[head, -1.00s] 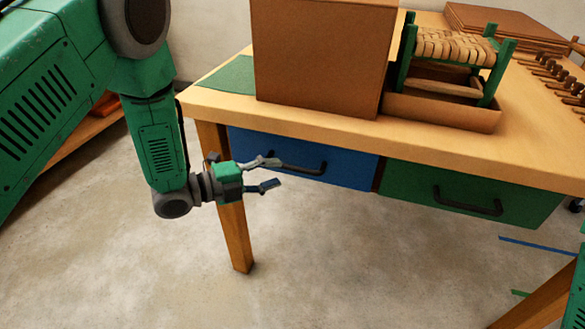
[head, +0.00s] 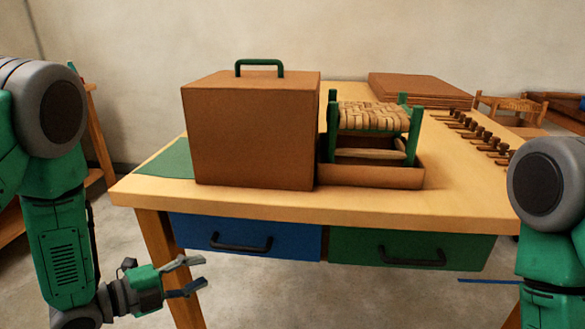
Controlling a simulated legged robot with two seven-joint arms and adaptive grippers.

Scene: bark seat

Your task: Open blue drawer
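The blue drawer (head: 285,241) is in the front of the wooden table (head: 340,213), under the left part of its top. It looks shut, its face in line with the green drawer's. Its dark bar handle (head: 240,244) is on its front. My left gripper (head: 196,276) is in front of the table at the lower left, left of the handle and a little lower in the picture. Its two fingers are apart with nothing between them. It does not touch the handle. My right gripper is out of view; only part of my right arm shows at the right edge.
The green drawer (head: 460,250) with a dark handle (head: 411,258) is to the right. On the table stand a brown box (head: 250,135) with a green handle, and a small woven stool (head: 374,118) in a low tray (head: 370,178). Several wooden pegs (head: 480,134) lie at the right.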

